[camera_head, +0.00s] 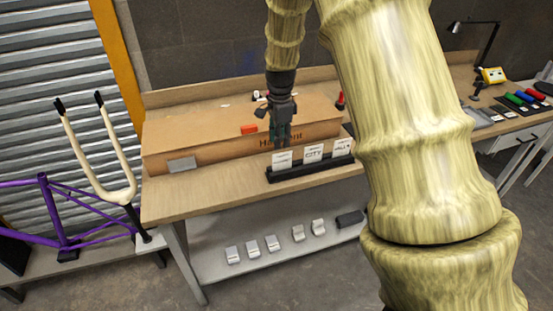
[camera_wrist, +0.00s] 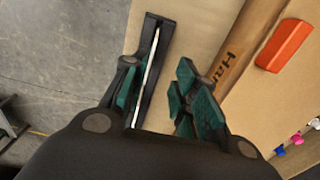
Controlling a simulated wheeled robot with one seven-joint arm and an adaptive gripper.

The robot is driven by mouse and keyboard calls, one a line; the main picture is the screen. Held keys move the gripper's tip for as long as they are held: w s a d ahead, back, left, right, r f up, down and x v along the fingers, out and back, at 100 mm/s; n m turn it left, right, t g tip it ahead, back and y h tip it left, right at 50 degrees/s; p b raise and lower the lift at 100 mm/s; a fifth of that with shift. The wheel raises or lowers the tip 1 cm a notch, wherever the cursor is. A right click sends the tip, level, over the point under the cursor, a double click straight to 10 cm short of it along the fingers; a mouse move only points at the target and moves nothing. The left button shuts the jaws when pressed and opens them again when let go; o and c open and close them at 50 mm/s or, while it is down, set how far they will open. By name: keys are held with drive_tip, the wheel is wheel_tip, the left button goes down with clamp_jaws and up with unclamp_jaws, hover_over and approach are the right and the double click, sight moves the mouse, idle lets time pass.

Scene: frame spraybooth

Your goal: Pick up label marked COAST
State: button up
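Three white labels stand in a black rack (camera_head: 300,171) at the bench front. The middle label (camera_head: 313,153) seems to read CITY; the lettering on the left label (camera_head: 282,160) and right label (camera_head: 342,147) is too small to read surely, so I cannot tell which is COAST. My gripper (camera_head: 281,139) points down just above and behind the left label. In the wrist view my gripper (camera_wrist: 160,97) is open, its teal-padded fingers apart on either side of the rack (camera_wrist: 165,45). White label edges (camera_wrist: 148,72) show edge-on between them, nearer the left finger.
A long cardboard box (camera_head: 210,135) lies behind the rack, with an orange block (camera_head: 249,129) on it, also in the wrist view (camera_wrist: 285,45). A grey plate (camera_head: 182,165) leans on its front. Several small items sit on the lower shelf (camera_head: 215,270). Bare bench lies left of the rack.

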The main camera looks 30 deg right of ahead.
sight(282, 162)
drive_tip(key=f, duration=0.1)
drive_tip(key=f+p, duration=0.1)
drive_tip(key=f, duration=0.3)
drive_tip(key=shift+s+d, duration=0.1)
drive_tip(key=shift+s, duration=0.3)
drive_tip(key=shift+s+f+p, duration=0.5)
drive_tip(key=shift+f+p, duration=0.4)
drive_tip(key=shift+p, duration=0.25)
drive_tip(key=shift+w+f+p, duration=0.15)
drive_tip(key=shift+f, duration=0.55)
drive_tip(key=shift+w+f+p, duration=0.1)
drive_tip(key=shift+f+p, duration=0.05)
drive_tip(key=shift+f, duration=0.55)
drive_tip(key=shift+s, duration=0.1)
drive_tip(key=shift+c, duration=0.2)
clamp_jaws()
